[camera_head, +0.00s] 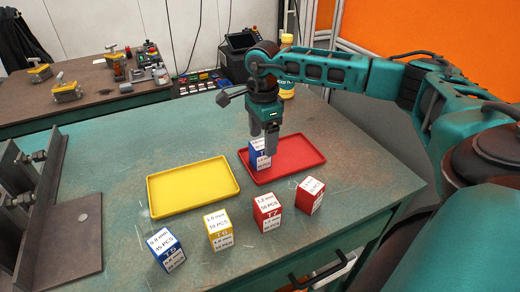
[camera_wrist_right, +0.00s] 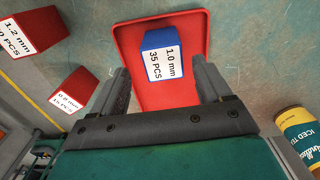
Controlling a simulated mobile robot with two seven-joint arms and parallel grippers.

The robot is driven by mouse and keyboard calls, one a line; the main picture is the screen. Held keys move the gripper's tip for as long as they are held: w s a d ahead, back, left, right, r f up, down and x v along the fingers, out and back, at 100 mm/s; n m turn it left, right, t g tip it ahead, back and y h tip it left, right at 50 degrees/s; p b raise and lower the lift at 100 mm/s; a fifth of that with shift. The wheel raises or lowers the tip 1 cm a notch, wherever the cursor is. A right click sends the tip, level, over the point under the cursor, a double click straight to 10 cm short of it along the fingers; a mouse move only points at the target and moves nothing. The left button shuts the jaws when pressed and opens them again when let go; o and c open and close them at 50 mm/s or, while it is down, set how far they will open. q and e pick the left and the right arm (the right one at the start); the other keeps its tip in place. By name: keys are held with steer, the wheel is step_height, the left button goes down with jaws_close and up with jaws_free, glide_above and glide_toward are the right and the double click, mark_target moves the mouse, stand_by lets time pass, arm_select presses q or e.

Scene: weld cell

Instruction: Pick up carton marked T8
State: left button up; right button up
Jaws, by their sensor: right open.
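A blue carton (camera_head: 255,158) stands in the red tray, partly hidden by my right gripper (camera_head: 266,138). In the right wrist view this carton (camera_wrist_right: 163,40) has a label reading 1.0 mm, 35 PCS. It lies just beyond the open, empty fingers of my right gripper (camera_wrist_right: 163,88), roughly centred. I cannot read a T8 mark on any carton. My left gripper is not in view.
The red tray (camera_head: 308,155) holds the blue carton; an empty yellow tray (camera_head: 195,187) lies to its left. A steel fixture (camera_head: 75,235) stands at the left edge.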

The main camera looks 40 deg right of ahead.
mark_target(260, 144)
steer(key=shift+w+a+f, duration=0.1)
steer(key=shift+w+f, duration=0.05)
steer(key=shift+f, duration=1.25)
steer(key=shift+w+a+f, duration=0.1)
steer(key=shift+f, duration=1.25)
steer(key=shift+c, duration=0.3)
steer(key=c, duration=1)
steer(key=shift+r, duration=0.15)
